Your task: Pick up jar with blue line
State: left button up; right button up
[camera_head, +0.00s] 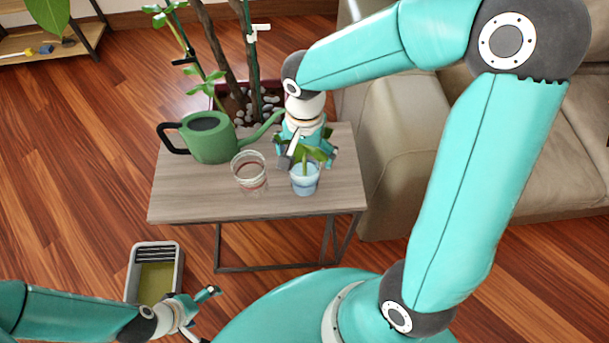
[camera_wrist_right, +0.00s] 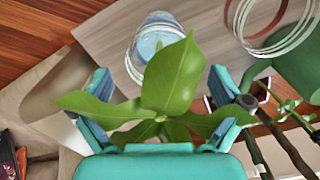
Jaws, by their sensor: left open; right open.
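The jar with the blue line (camera_head: 305,183) is clear glass with a bluish lower part and stands upright near the front of the small wooden table. A green leafy sprig (camera_head: 309,155) appears to rise from it. The jar also shows in the right wrist view (camera_wrist_right: 157,38), partly hidden by large leaves. My right gripper (camera_head: 306,150) is open just behind and above the jar. In the right wrist view its fingers (camera_wrist_right: 160,92) spread either side of the leaves, with the jar beyond them. My left gripper (camera_head: 206,314) is open and empty, low at the front left.
A clear jar with reddish lines (camera_head: 249,178) stands just left of the blue one. A green watering can (camera_head: 208,140) is behind it on the table (camera_head: 200,196). A potted plant is behind, a beige sofa (camera_head: 385,150) right, and a grey tray (camera_head: 155,247) on the floor.

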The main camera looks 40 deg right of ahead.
jog(key=shift+f, duration=1.35)
jog(key=c, duration=1.9)
jog(key=shift+r, duration=0.1)
